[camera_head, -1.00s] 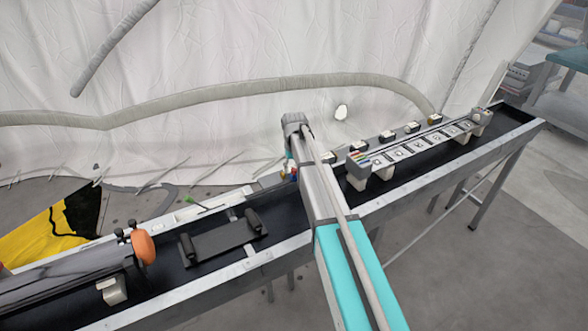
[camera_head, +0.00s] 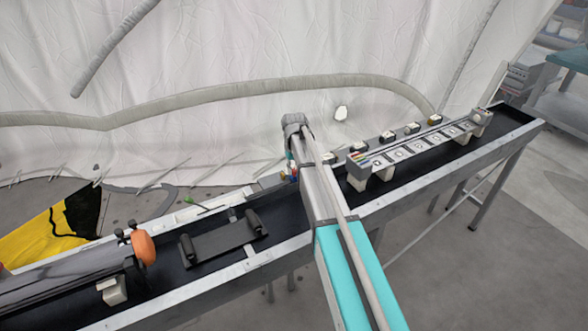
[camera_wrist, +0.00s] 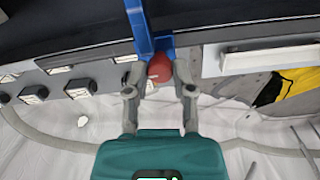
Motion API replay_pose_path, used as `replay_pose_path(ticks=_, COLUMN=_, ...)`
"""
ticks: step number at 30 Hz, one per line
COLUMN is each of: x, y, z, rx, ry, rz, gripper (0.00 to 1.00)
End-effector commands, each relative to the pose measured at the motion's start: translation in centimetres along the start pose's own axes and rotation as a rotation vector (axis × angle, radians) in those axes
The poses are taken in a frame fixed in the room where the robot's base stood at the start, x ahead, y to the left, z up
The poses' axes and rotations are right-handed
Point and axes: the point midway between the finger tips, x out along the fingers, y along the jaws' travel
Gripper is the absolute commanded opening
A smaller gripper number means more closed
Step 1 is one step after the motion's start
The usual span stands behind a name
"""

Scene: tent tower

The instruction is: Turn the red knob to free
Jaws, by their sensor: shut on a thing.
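In the wrist view the red knob (camera_wrist: 159,69) sits between the two fingertips of my gripper (camera_wrist: 160,76). The gripper is shut on the knob. A blue bracket or lever (camera_wrist: 141,25) stands right behind the knob, at the edge of the dark trough. In the head view my arm reaches across the trough and hides the gripper and most of the knob's surroundings. Small coloured parts (camera_head: 291,173) show just left of the arm. The knob's marking or turn angle cannot be read.
A long black trough (camera_head: 400,156) on a metal frame runs across the scene. A row of labelled white plates (camera_head: 422,144) stands on it at right, with several small switch boxes (camera_head: 388,137) behind. A black cradle (camera_head: 222,242) and orange knob (camera_head: 144,249) are at left. White tent fabric hangs behind.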

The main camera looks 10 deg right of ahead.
Motion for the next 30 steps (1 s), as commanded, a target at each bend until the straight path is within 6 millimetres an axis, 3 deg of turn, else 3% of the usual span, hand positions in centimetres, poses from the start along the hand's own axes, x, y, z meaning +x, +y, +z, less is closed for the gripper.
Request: replay_pose_path(ticks=30, x=0.01, y=0.05, z=0.05, rx=-0.866, ry=-0.001, rz=-0.001, gripper=0.0)
